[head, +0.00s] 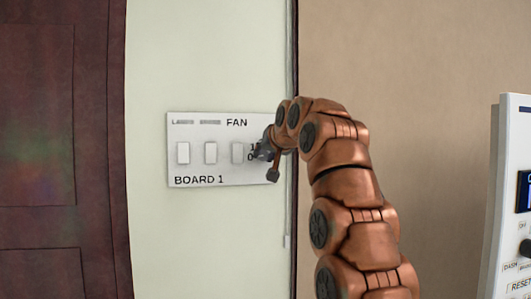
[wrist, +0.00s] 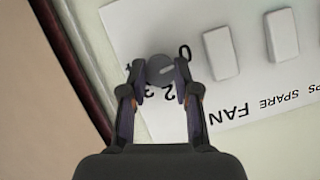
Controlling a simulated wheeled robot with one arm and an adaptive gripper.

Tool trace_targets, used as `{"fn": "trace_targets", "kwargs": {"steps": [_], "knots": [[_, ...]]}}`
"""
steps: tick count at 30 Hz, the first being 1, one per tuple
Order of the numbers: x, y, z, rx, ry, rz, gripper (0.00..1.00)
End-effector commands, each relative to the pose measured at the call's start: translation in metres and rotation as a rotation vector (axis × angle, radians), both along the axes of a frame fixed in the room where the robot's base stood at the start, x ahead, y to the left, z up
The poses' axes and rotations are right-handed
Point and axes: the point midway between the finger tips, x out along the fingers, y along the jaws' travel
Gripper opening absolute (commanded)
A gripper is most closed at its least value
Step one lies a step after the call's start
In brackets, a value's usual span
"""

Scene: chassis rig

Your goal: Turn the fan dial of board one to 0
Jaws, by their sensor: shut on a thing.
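The white BOARD 1 panel (head: 222,167) is on the pale wall, with the word FAN at its top. My gripper (head: 262,152) is at the board's right end and hides the dial in the head view. In the wrist view my gripper (wrist: 161,82) has its fingers on both sides of the round grey fan dial (wrist: 159,67), shut on it. The dial's light mark points right in that view, between the printed 0 (wrist: 185,53) and 2 (wrist: 171,93). A 3 also shows; the right finger covers the print between 0 and 2.
White rocker switches (head: 183,153) sit left of the dial on the same board. A dark vertical trim strip (head: 292,60) runs close by the board's right edge. Another white panel (head: 510,200) with a display and knob stands at the far right. A dark door (head: 60,150) is at left.

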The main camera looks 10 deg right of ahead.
Motion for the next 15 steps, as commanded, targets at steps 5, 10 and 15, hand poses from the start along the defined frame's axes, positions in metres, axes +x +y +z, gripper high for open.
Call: {"fn": "trace_targets", "kwargs": {"steps": [5, 10, 15], "knots": [[0.0005, 0.0004, -0.0019, -0.055, 0.005, 0.000, 0.00], [0.0006, 0.0002, -0.0022, -0.078, 0.005, 0.000, 0.00], [0.0006, 0.0002, -0.0022, -0.084, 0.005, 0.000, 0.00]]}}
